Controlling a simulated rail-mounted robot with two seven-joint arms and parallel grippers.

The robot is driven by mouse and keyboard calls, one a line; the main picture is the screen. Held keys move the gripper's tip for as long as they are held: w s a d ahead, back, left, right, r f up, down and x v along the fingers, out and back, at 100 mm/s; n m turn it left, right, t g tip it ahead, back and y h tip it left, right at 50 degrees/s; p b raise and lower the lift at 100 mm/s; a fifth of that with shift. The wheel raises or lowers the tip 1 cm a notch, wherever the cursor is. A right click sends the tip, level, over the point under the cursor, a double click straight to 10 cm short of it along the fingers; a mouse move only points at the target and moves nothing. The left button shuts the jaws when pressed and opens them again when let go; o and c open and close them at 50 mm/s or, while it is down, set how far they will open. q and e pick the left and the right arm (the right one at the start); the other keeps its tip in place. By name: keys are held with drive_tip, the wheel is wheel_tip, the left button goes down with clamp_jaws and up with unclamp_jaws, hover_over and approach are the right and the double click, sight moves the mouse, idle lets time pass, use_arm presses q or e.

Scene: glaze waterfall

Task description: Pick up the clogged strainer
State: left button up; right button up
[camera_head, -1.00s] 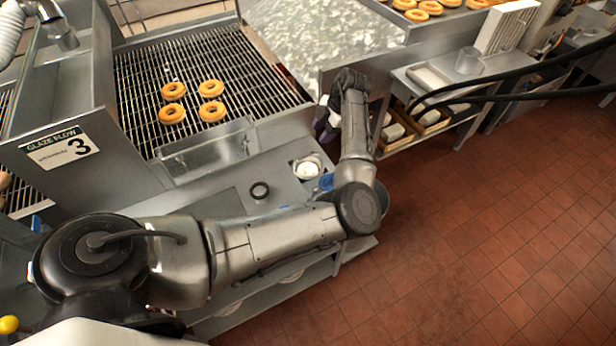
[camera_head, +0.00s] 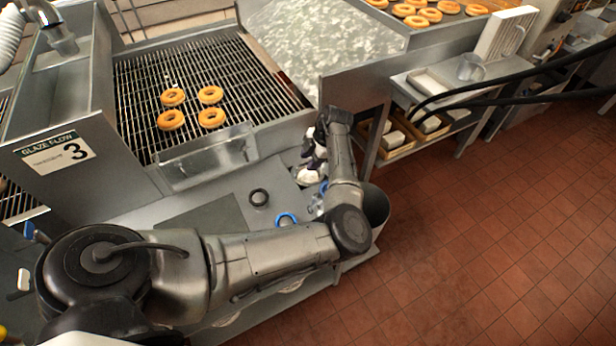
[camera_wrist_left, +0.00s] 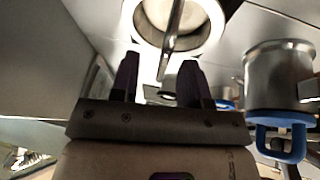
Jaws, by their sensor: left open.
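The round piece that looks like the clogged strainer (camera_wrist_left: 207,42) shows at the top of the left wrist view, with a pale rim and a metal handle pointing down toward my fingers. In the head view the pale round piece (camera_head: 307,175) sits on the steel counter, partly hidden by my left gripper (camera_head: 314,148). In the wrist view my left gripper (camera_wrist_left: 160,72) is open, its two dark fingers just below the strainer, with the handle end near the gap between them. I cannot tell whether they touch. My right gripper is not in view.
A steel cup with a blue handle (camera_wrist_left: 280,78) stands right of the fingers in the wrist view. Several doughnuts (camera_head: 171,119) rest on the wire grate beside the milky glaze (camera_head: 325,35).

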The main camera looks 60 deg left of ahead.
use_arm(q)
drive_tip(key=x, duration=0.3)
drive_tip(key=shift+s+f, duration=0.2)
drive_tip(key=shift+f, duration=0.2)
clamp_jaws()
